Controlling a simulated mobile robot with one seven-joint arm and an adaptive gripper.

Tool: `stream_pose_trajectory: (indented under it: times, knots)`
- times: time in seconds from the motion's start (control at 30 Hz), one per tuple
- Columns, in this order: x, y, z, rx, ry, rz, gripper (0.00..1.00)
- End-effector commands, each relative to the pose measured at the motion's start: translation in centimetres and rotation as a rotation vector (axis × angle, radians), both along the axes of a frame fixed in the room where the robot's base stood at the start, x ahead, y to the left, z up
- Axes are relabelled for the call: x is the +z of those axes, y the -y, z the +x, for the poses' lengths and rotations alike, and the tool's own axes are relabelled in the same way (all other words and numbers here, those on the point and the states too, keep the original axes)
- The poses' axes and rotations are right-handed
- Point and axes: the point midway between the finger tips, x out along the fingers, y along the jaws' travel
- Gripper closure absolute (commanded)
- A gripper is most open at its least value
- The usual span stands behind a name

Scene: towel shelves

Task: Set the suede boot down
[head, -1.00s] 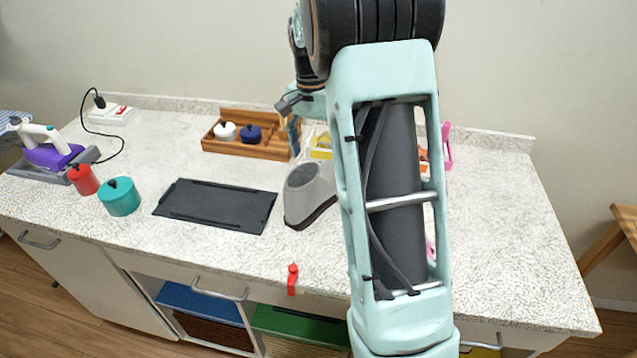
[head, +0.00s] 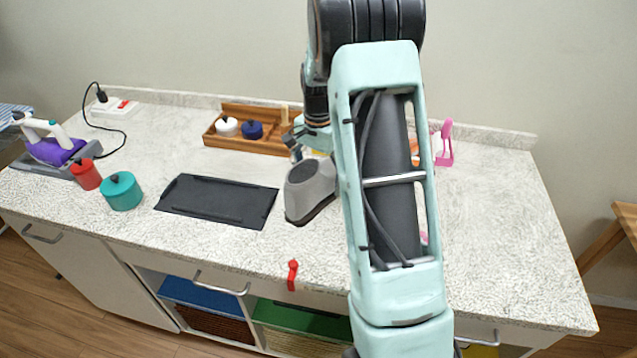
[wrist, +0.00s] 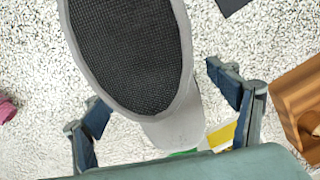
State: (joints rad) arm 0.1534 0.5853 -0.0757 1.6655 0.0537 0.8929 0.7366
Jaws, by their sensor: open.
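The grey suede boot (head: 312,190) stands on the speckled counter, right of the black tray, with its dark sole down as far as I can see. My gripper (head: 296,148) is just behind and above it, partly hidden by my arm. In the wrist view, the boot (wrist: 178,128) fills the upper middle, with its dark mesh-like opening inside a grey rim. The fingers of my gripper (wrist: 160,95) are spread open on both sides of the boot, with visible gaps; no grip on it shows.
A black tray (head: 218,202) lies left of the boot. A wooden box (head: 245,144) with white and blue lidded pots is behind. Teal (head: 121,192) and red (head: 86,175) pots and an iron (head: 50,148) are at left. A pink stand (head: 444,145) is at right, beside clear counter.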

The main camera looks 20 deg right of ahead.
Motion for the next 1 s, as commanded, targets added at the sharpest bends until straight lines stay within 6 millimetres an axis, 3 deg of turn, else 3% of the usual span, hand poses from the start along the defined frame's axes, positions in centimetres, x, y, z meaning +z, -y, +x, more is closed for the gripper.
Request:
stream_pose_trajectory:
  times: [0.3, 0.87, 1.0]
  knots:
    - [-0.75, 0.02, 0.0, 0.0, 0.001, -0.001, 0.19]
    - [-0.62, 0.04, 0.05, 0.0, 0.002, -0.001, 0.81]
    - [-0.62, 0.04, 0.05, 0.0, 0.002, -0.001, 0.83]
